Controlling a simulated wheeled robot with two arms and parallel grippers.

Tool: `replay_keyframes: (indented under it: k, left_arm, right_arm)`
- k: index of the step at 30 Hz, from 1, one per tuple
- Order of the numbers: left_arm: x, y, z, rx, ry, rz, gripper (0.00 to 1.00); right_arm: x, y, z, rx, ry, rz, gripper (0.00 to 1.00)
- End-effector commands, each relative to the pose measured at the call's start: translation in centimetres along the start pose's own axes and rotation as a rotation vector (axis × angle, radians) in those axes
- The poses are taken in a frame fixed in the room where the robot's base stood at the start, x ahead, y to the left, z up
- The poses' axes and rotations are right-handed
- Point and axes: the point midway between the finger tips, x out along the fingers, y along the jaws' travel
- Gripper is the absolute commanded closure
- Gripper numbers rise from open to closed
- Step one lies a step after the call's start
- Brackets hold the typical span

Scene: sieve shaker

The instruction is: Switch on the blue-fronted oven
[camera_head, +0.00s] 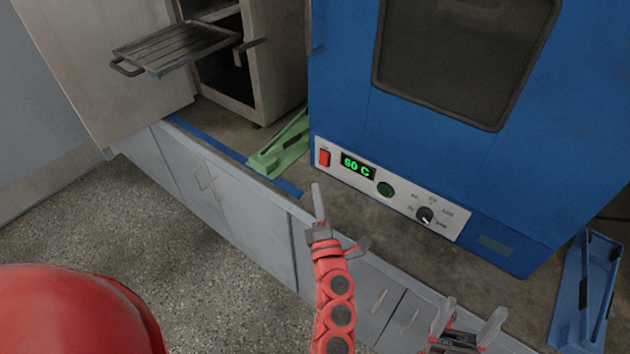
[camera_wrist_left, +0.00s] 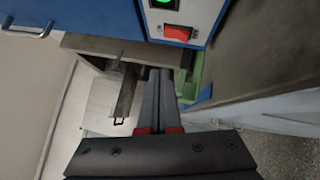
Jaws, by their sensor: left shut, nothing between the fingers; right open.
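The blue-fronted oven (camera_head: 345,90) stands on the counter, its door with a dark window shut. Its white control panel (camera_head: 395,195) holds a red rocker switch (camera_head: 323,158), a display reading 60 C in green (camera_head: 358,166), a green round button or lamp (camera_head: 385,189) and a black knob (camera_head: 425,215). The red switch also shows in the left wrist view (camera_wrist_left: 178,33). My left gripper (camera_head: 318,190) is shut and empty, just below the panel's left end and apart from the switch. My right gripper (camera_head: 470,325) is open and empty at the bottom, below the panel.
A second oven (camera_head: 275,70) stands open at left, with a wire rack tray (camera_head: 175,48) sticking out. A green holder (camera_head: 282,148) lies between the ovens. A blue holder (camera_head: 585,290) lies at far right. Grey cabinets (camera_head: 230,195) run under the counter.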

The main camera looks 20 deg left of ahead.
Motion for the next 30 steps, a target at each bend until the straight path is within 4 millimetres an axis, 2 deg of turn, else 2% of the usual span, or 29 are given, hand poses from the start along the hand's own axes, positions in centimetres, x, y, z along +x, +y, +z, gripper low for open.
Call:
replay_keyframes:
  k: [3, 9, 26, 29, 30]
  left_arm:
    - [-2.1, 0.2, -0.1, -0.001, 0.000, -0.001, 1.00]
    - [-3.5, 0.5, 0.0, 0.000, 0.002, 0.001, 1.00]
    - [-3.6, 0.6, -0.1, 0.004, 0.004, 0.003, 1.00]
    - [-3.5, 1.3, -1.3, 0.085, 0.033, 0.045, 1.00]
    - [-3.4, 2.0, -2.5, 0.158, 0.065, 0.090, 1.00]
  right_arm:
    - [-0.4, 0.0, 0.1, 0.000, 0.000, 0.000, 0.24]
    - [-0.5, 0.0, 0.1, 0.000, 0.000, 0.000, 0.24]
    - [-0.5, 0.0, 0.1, 0.000, 0.000, 0.000, 0.24]
    - [-0.3, 0.0, 0.1, 0.000, 0.000, 0.000, 0.24]
    - [-0.2, 0.0, 0.0, 0.000, 0.000, 0.000, 0.24]
